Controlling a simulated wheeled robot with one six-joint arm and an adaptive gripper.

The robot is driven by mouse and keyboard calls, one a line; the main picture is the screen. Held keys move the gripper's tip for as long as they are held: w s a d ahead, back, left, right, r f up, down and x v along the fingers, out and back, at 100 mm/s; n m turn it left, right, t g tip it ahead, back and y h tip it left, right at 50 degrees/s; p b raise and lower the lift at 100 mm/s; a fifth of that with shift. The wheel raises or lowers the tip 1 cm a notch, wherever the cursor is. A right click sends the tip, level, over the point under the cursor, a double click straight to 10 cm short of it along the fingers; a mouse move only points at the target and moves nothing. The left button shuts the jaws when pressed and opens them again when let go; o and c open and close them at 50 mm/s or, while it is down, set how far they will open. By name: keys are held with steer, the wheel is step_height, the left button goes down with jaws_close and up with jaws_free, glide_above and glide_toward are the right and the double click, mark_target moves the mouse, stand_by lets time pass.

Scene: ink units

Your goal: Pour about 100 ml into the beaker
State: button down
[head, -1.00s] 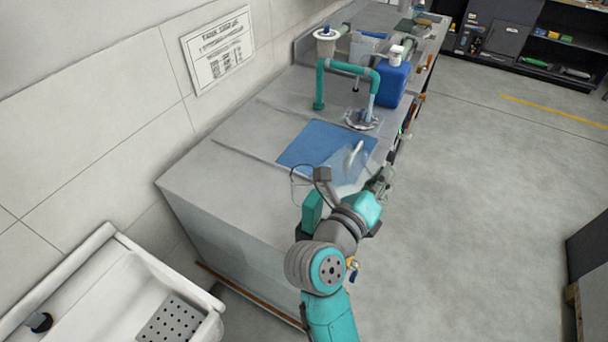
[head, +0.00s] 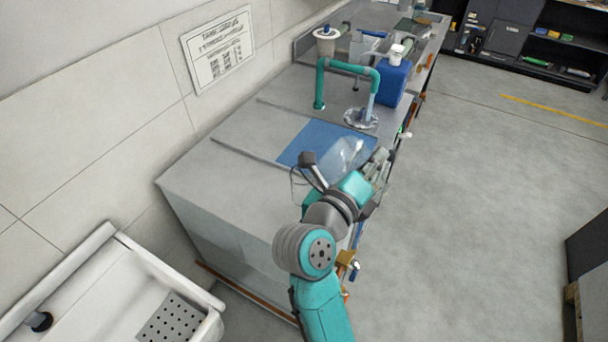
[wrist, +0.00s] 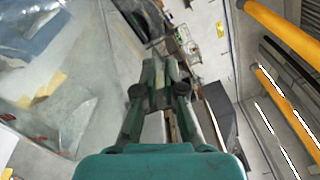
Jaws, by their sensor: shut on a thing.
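My gripper (head: 376,166) is over the front edge of the counter, near the blue mat. In the wrist view its two fingers (wrist: 160,88) are close together. It is shut on a clear vessel (head: 346,155), which looks tilted above the mat. Its clear wall (wrist: 65,115) also fills the left of the wrist view. Its contents and liquid level cannot be made out. A thin clear outline (head: 293,184) shows left of my gripper; it may be the beaker, partly hidden by my arm.
The blue mat (head: 300,146) lies on the grey counter (head: 225,165). Behind it are a teal pipe (head: 350,67), a clear dish (head: 361,118) and a blue canister (head: 392,82). A white sink (head: 95,290) stands at lower left.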

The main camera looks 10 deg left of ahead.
mark_target(361, 144)
steer(key=shift+w+a+r+n, duration=0.25)
steer(key=shift+a+r+n, duration=0.25)
steer(key=shift+r+n, duration=0.15)
steer(key=shift+r, duration=0.1)
steer(key=shift+w+a+r+n+p, duration=0.35)
steer(key=shift+a+p, duration=0.1)
steer(key=shift+a, duration=0.1)
steer(key=shift+w+a+r+n+p, duration=0.2)
steer(key=shift+a+r+n+p, duration=0.1)
steer(key=shift+a+p, duration=0.2)
stand_by(1.5)
steer(key=d+f+m, duration=0.1)
steer(key=s+d+f+m, duration=0.1)
steer(key=d, duration=0.1)
steer(key=s+d+f+m, duration=0.1)
steer(key=f, duration=0.1)
steer(key=shift+s+d, duration=0.15)
steer(key=shift+s+d+f+m, duration=0.25)
steer(key=shift+d+f+m, duration=0.25)
steer(key=shift+f+m, duration=0.4)
stand_by(1.2)
